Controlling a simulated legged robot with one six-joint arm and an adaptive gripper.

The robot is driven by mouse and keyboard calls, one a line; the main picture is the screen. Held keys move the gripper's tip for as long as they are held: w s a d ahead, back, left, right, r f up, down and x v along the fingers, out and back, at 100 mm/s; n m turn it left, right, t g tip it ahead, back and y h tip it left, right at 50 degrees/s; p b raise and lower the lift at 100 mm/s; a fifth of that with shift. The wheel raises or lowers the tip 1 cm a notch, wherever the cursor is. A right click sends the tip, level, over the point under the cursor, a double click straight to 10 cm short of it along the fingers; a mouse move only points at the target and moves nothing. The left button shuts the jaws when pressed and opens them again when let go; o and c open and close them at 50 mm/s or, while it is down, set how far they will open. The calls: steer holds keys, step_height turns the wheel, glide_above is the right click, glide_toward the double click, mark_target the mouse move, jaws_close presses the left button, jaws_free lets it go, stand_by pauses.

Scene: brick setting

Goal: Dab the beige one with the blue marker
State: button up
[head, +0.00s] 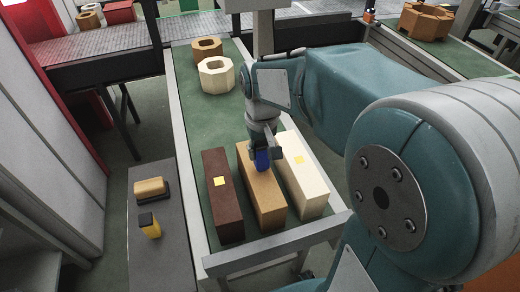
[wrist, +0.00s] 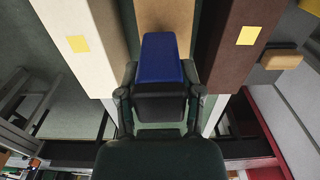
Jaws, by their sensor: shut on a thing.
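Three long blocks lie side by side on the green-topped table (head: 186,130): dark brown (head: 222,205) at left, tan (head: 262,205) in the middle, cream (head: 308,190) at right. My gripper (head: 265,154) points down over the tan block and is shut on the blue marker (head: 262,161). In the wrist view, the blue marker (wrist: 161,60) with its black part sits between the fingers, in front of the tan block (wrist: 165,14). It covers part of that block's top. Whether its tip touches the block cannot be told. No yellow square shows on the tan block.
Yellow squares mark the dark brown (head: 219,181) and cream (head: 299,159) blocks. Two octagonal rings, brown (head: 207,48) and cream (head: 216,75), stand farther back. A grey bench (head: 160,265) at left holds a yellow-and-black object (head: 150,226) and a tan-and-black one (head: 150,187).

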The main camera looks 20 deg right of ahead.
steer(key=shift+a+f, duration=0.2)
steer(key=shift+a, duration=0.4)
steer(key=shift+d+f, duration=0.1)
steer(key=shift+d, duration=0.25)
steer(key=shift+a+f, duration=0.15)
steer(key=shift+a, duration=0.05)
steer(key=shift+d+f, duration=0.1)
stand_by(0.6)
steer(key=shift+r, duration=3.6)
steer(key=shift+f, duration=0.1)
